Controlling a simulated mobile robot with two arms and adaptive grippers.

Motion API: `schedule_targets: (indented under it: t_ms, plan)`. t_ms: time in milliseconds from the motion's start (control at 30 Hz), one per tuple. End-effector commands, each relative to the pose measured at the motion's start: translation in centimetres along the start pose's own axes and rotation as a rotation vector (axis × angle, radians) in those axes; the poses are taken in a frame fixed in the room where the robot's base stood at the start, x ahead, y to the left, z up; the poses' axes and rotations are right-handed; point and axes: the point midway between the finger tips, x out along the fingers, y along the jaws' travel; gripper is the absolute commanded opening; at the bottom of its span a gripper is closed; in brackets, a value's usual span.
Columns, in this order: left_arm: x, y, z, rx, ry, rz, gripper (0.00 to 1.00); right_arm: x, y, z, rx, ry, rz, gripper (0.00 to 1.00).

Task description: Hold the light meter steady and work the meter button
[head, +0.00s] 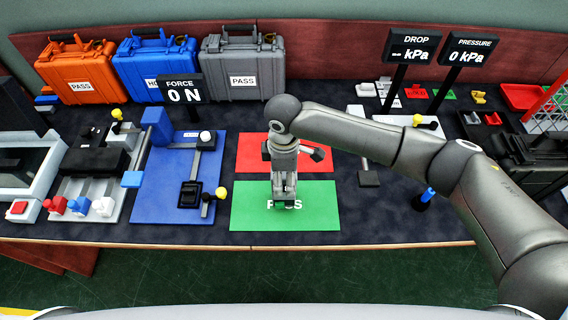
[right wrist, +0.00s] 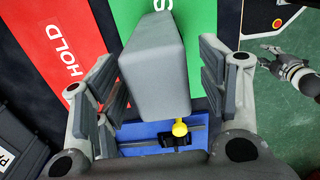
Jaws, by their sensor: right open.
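My right gripper (head: 283,198) points down over the green PASS mat (head: 245,208). In the right wrist view my right gripper (right wrist: 165,85) is open, its fingers on either side of a plain grey block (right wrist: 155,65). Gaps show between block and fingers. I cannot tell whether this block is the light meter; no display or button shows on it. In the head view the arm and gripper mostly hide it. My left gripper (right wrist: 272,55) appears small at the upper right of the wrist view, away over the floor; its jaws are unclear.
The red mat (head: 250,150) lies behind the green one. A blue board (head: 155,195) with a black block (head: 190,192) and yellow knob (head: 221,192) is to the left. FORCE (head: 183,92), DROP (head: 409,47) and PRESSURE (head: 468,50) displays stand behind. Cases (head: 243,68) line the back.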

Motion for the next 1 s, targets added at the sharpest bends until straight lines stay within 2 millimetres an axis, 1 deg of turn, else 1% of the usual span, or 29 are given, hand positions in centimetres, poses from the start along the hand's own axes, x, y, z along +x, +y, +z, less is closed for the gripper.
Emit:
schedule_targets:
  t_ms: [133,333,367,767,800,1000]
  plan:
    - [-0.07,0.01,-0.04,-0.001,0.001,0.0,0.4,0.51,-0.01,0.02,0.0,-0.001,0.0,0.66]
    - [-0.05,0.0,-0.08,-0.001,0.001,0.0,0.4,0.55,0.0,0.01,0.0,0.0,0.0,0.66]
    - [-0.05,0.0,-0.09,-0.001,0.001,0.0,0.4,0.54,0.0,0.01,0.0,0.0,0.0,0.65]
    - [-0.05,-0.02,-0.17,-0.002,0.002,0.0,0.4,0.51,0.0,0.0,0.0,0.0,0.0,0.13]
    - [-0.05,-0.02,-0.19,-0.002,0.003,0.0,0.4,0.51,0.0,0.0,0.0,0.0,0.0,0.37]
    - [-0.05,-0.01,-0.22,-0.002,0.003,0.0,0.4,0.5,0.0,0.01,0.0,0.0,0.001,0.11]
